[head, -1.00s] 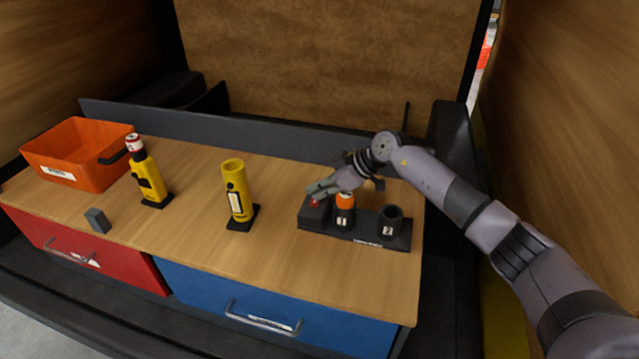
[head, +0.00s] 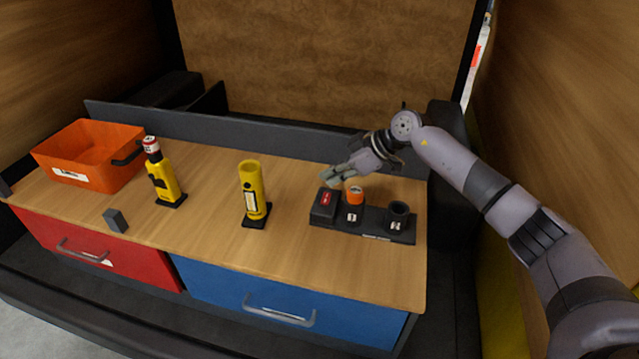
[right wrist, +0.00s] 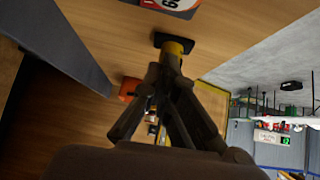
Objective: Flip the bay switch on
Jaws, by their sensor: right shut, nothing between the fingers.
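The bay switch (head: 326,199), a dark box with a red rocker face, sits at the left end of a black holder block (head: 385,226) on the workbench. I cannot tell which way the rocker is set. My right gripper (head: 328,177) is shut and empty, just behind and above the switch; it looks clear of it. In the right wrist view the fingers (right wrist: 165,100) point into the picture, and a red-faced part (right wrist: 175,4) shows at the top edge. My left gripper is not in view.
An orange-capped canister (head: 355,205) and an empty cup (head: 398,216) stand right of the switch. A yellow tube (head: 252,190), a yellow device (head: 163,180), a grey block (head: 116,220) and an orange bin (head: 70,172) stand to the left. Bare wood lies in front.

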